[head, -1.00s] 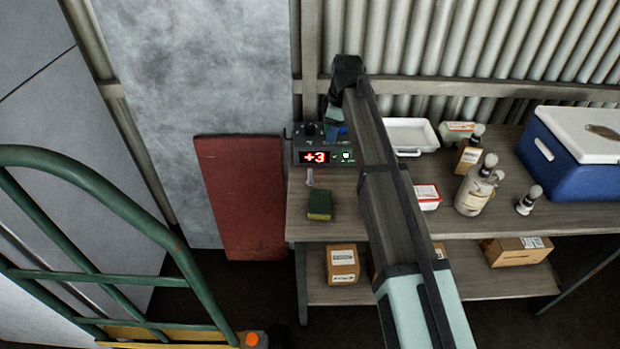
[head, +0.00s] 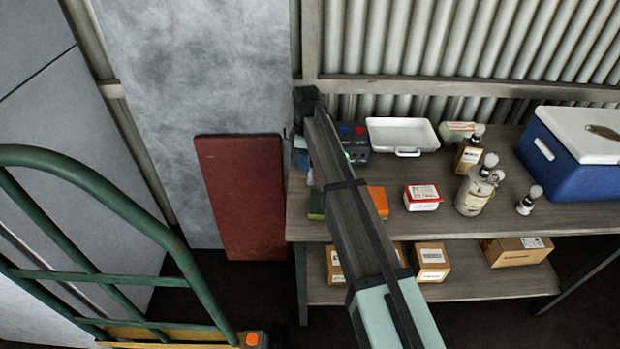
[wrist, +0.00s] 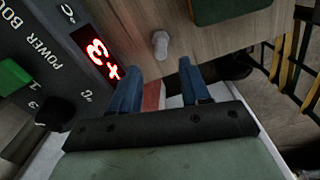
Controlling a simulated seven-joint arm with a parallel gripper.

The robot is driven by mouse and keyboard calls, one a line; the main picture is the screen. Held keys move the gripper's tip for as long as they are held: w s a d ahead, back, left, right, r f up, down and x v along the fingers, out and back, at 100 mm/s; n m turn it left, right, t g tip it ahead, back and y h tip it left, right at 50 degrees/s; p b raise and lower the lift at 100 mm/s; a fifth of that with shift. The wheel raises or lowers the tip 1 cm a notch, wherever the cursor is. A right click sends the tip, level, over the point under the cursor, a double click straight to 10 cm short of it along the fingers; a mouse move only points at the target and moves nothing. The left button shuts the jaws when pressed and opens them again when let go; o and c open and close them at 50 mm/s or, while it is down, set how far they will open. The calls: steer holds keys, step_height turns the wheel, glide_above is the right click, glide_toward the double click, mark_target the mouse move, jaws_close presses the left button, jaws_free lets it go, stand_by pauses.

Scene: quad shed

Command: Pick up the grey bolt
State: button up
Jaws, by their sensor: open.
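The grey bolt (wrist: 160,44) shows in the wrist view on the wooden bench top, near the dark box with the red display. It looks like a small pale grey piece with a rounded end. My gripper (wrist: 160,73) is open, with its two blue fingers apart and nothing between them. The bolt lies just beyond the fingertips, roughly in line with the gap; I cannot tell the height between them. In the head view my arm covers most of that spot, and the bolt is barely visible or hidden there.
The power box (head: 355,140) stands close to my gripper. A green sponge (head: 316,204) lies on the bench near the bolt. An orange item (head: 378,201), a red-and-white box (head: 422,197), a white tray (head: 402,132), bottles and a blue cooler (head: 575,160) stand farther right.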

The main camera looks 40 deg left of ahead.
mark_target(310, 181)
steer(key=shift+w+d+f, duration=0.1)
steer(key=shift+d+f, duration=0.05)
steer(key=shift+f, duration=0.85)
steer(key=shift+d+f, duration=0.2)
steer(key=shift+f, duration=0.85)
steer(key=shift+w+d+f, duration=0.1)
steer(key=shift+d+f, duration=0.05)
steer(key=shift+f, duration=0.85)
steer(key=shift+s, duration=0.1)
jaws_close()
